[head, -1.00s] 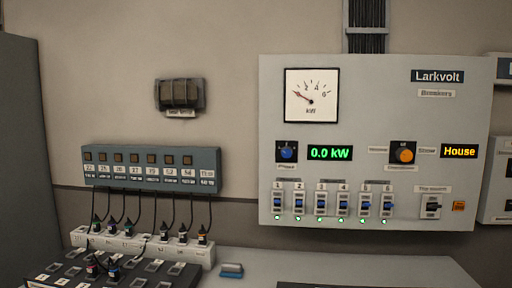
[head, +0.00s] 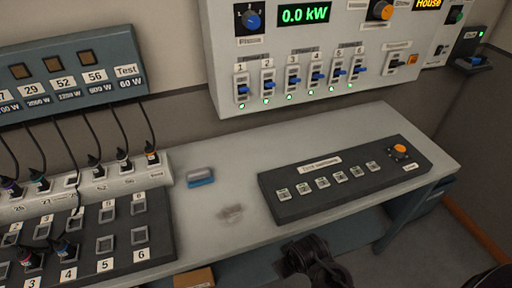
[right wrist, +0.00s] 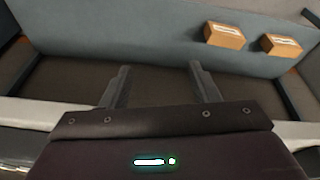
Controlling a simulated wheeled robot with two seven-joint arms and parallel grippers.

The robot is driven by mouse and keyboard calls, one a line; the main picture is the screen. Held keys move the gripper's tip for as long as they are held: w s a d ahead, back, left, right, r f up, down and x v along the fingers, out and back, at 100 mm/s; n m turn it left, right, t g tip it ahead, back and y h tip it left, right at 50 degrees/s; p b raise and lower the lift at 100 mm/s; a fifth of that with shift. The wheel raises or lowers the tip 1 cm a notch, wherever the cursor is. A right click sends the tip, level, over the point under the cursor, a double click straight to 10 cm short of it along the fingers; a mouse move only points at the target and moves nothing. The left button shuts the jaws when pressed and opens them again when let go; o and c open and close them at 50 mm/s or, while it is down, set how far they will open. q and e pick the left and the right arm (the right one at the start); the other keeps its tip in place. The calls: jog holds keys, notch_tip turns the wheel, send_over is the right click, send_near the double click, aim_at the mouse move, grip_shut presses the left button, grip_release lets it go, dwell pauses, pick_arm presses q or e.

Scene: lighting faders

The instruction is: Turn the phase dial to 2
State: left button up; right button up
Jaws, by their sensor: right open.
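The phase dial (head: 252,21) is a blue knob on a black square plate at the upper left of the grey breaker panel (head: 222,60) in the head view. Small numbers surround it, too small to read surely. My right gripper (head: 300,255) shows dark at the bottom of the head view, in front of the table, well below and apart from the dial. In the right wrist view its two fingers (right wrist: 160,85) stand apart with nothing between them. My left gripper is in no current view.
The table (head: 215,220) holds a dark fader board (head: 330,205) and a blue-grey block (head: 200,177). At left are a power strip (head: 110,180) with plugs and cables, and a numbered socket board (head: 155,215). The panel has several breakers, an orange knob (head: 381,10) and a 0.0 kW display (head: 304,14).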

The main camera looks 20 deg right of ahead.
jog(key=w+r+n+t, duration=0.25)
jog(key=w+r, duration=0.25)
jog(key=r, duration=0.5)
jog(key=n+t+p, duration=0.2)
jog(key=n+t, duration=1)
jog(key=n, duration=1.5)
send_near(253, 23)
jog(key=w, duration=0.1)
jog(key=shift+h, duration=0.4)
jog(key=w+p, duration=0.2)
jog(key=w, duration=0.4)
jog(key=shift+w+a+p, duration=0.1)
jog(key=shift+w+p, duration=0.3)
jog(key=shift+w+f, duration=0.1)
jog(key=shift+w, duration=0.45)
